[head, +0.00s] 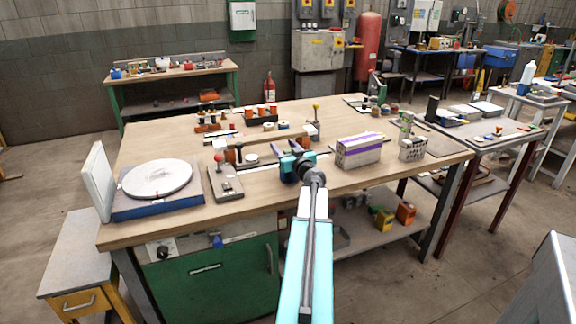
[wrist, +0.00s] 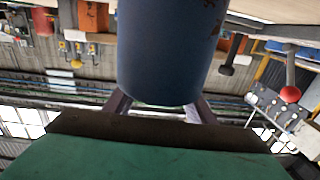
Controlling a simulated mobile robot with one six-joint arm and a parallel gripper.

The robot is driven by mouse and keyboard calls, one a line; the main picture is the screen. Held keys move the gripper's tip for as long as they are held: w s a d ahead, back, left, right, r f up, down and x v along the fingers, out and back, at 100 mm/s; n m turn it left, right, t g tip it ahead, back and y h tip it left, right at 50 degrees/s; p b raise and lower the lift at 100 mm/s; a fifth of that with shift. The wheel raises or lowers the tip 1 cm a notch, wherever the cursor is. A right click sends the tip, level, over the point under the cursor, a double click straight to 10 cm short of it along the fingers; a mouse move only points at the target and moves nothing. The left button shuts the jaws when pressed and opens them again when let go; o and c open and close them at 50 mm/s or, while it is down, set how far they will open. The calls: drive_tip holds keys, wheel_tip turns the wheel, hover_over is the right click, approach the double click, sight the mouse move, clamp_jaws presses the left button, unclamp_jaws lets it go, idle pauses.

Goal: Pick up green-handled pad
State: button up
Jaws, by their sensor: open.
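My gripper (head: 291,147) is over the front middle of the wooden workbench (head: 255,205), pointing away from the head camera, its jaws open. In the wrist view its two dark purple fingers (wrist: 160,108) stand apart. A dark blue-grey rounded body fills the upper middle of that view and covers part of the fingers; I cannot tell what it is. I cannot clearly make out a green-handled pad in either view; my arm and gripper hide part of the bench.
A round grey plate (head: 157,178) on a blue base and a red-knobbed block (head: 226,182) are to the left. Several small parts (head: 262,113) are behind. The bench's front edge is bare left of my arm.

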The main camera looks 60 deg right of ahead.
drive_tip(key=shift+c, duration=0.4)
clamp_jaws()
wheel_tip(320, 180, up, 10)
drive_tip(key=p, duration=0.3)
idle(0.6)
